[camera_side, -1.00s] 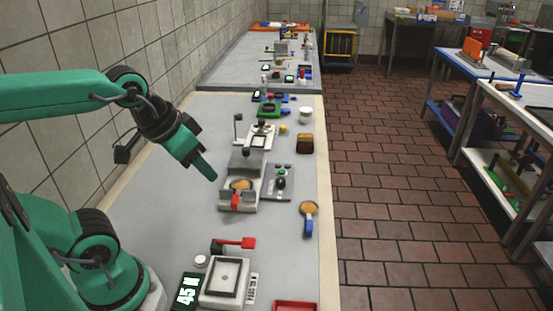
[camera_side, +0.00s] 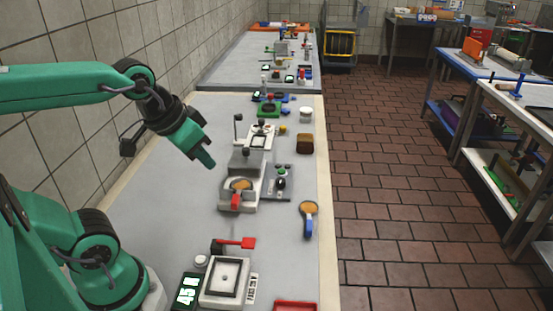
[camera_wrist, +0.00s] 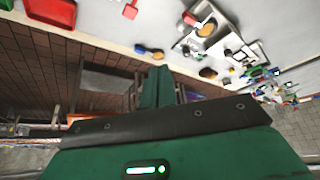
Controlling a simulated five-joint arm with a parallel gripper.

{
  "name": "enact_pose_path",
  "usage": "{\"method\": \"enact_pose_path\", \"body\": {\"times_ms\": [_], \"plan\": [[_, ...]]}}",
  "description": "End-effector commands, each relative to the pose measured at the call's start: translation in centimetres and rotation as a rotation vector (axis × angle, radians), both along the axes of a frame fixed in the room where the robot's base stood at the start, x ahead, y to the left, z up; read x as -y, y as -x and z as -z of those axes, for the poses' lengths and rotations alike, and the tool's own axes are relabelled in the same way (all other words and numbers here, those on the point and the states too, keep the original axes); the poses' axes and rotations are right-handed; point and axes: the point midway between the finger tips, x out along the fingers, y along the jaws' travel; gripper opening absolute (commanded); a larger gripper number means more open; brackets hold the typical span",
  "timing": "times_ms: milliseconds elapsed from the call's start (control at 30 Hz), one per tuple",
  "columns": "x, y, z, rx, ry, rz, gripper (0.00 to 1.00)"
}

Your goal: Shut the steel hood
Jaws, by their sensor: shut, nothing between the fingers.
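The steel hood (camera_side: 245,157) appears to be the grey block at the back of a pale machine (camera_side: 228,200). It stands raised behind a round tan piece (camera_side: 241,184), which lies uncovered in the machine's bed. A red handle (camera_side: 236,201) sticks out at the front. The machine also shows at the top of the wrist view (camera_wrist: 222,36), but I cannot make out the hood clearly there. My gripper (camera_side: 211,164) is shut and empty, in the air left of the hood, apparently apart from it. Its fingers also show in the wrist view (camera_wrist: 158,76).
A grey control panel (camera_side: 279,184) with a green button adjoins the machine's right. A blue-handled tool (camera_side: 308,222) lies near the counter's right edge. A brown block (camera_side: 304,143) stands farther back. Nearer are a square tray device (camera_side: 225,283) and a red-handled item (camera_side: 235,244). The counter's left strip is clear.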

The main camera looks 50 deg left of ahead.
Motion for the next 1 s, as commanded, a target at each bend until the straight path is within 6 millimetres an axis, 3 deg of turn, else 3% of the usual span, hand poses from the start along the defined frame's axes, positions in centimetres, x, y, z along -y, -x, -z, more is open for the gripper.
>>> {"method": "enact_pose_path", "body": {"times_ms": [533,1000], "plan": [[-5.2,-10.2,-2.0,-0.053,0.016,-0.168,0.0],[-12.8,-19.2,0.4,-0.097,0.036,-0.322,0.0]]}}
